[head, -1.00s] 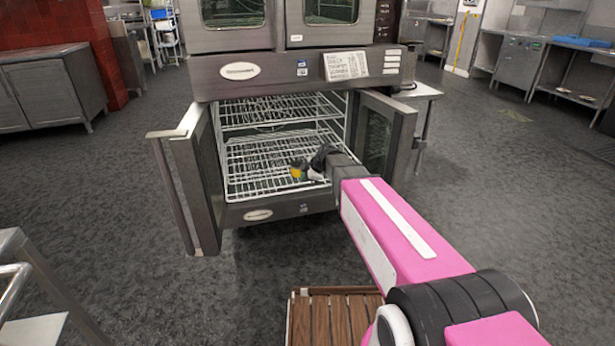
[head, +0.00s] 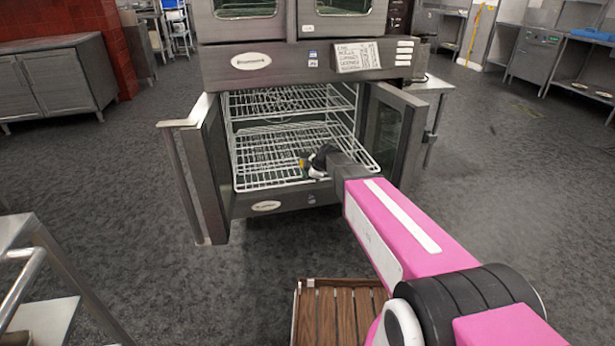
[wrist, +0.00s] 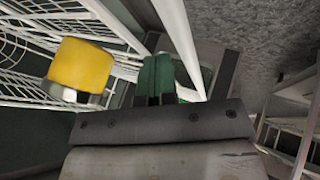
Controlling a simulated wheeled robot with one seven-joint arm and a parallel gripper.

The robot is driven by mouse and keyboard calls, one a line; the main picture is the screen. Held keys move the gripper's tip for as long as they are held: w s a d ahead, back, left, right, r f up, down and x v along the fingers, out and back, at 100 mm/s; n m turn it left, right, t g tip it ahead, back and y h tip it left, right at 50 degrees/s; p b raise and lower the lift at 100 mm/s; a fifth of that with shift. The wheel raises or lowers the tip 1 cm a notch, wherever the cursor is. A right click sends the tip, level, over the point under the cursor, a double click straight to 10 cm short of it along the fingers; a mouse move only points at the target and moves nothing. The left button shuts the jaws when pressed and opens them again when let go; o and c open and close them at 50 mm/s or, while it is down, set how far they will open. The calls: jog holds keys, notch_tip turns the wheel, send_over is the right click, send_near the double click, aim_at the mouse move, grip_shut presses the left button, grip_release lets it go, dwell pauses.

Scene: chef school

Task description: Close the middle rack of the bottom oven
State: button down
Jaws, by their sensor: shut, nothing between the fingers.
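The bottom oven (head: 290,197) stands open, with its left door (head: 205,175) and right door (head: 390,135) swung outward. A white wire rack (head: 262,152) is drawn out past the oven's front edge. Another wire rack (head: 285,99) sits above it. My gripper (head: 314,163) is shut and empty, low at the front right part of the drawn-out rack. I cannot tell whether it touches the wires. In the wrist view, white rack wires (wrist: 30,90) pass close to my gripper's green fingertips (wrist: 158,76). A small yellow piece (wrist: 80,66) with a grey base shows beside them.
The upper oven (head: 290,20) is shut. A wooden slatted surface (head: 335,312) is near me at the bottom. A metal trolley (head: 40,260) stands at the lower left. A small table (head: 428,88) is behind the right door. The floor on the right is clear.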

aim_at(291, 142)
jog(key=w+a, duration=0.3)
jog(key=w, duration=0.7)
jog(key=w+a, duration=0.2)
jog(key=w, duration=0.8)
jog(key=w+a, duration=0.3)
jog(key=w, duration=0.7)
jog(key=shift+w+a, duration=0.15)
jog(key=shift+a, duration=0.2)
jog(key=shift+r, duration=0.1)
